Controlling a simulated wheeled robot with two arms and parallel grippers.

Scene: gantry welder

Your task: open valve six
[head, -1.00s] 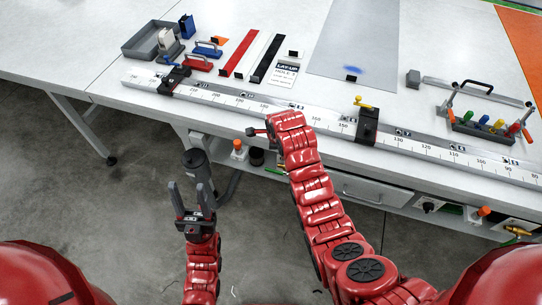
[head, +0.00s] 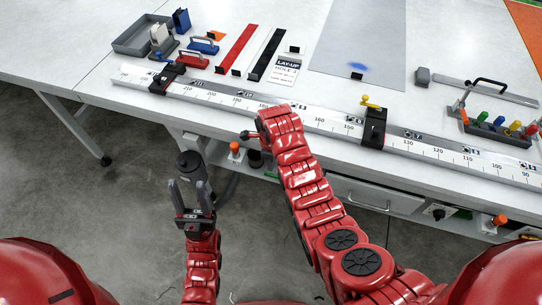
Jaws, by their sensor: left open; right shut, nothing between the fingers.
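No valve marked six can be made out in this view. Under the bench's front edge are an orange knob (head: 234,147) at the middle and another orange knob (head: 499,220) at the right. A small black dial (head: 438,213) sits on a pale panel left of the right orange knob. My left gripper (head: 188,188) is open and empty, fingers upward, over the floor in front of the bench. My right gripper (head: 247,134) is shut and empty, pointing left near the bench's front edge; it is small and partly hidden by its own arm.
A long scale rail (head: 335,127) runs along the bench front, with a black clamp (head: 374,128) with a yellow lever on it. A grey tray (head: 132,44) stands at the back left. A dark grey cylinder (head: 189,163) stands behind my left gripper. A drawer (head: 362,197) is under the bench.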

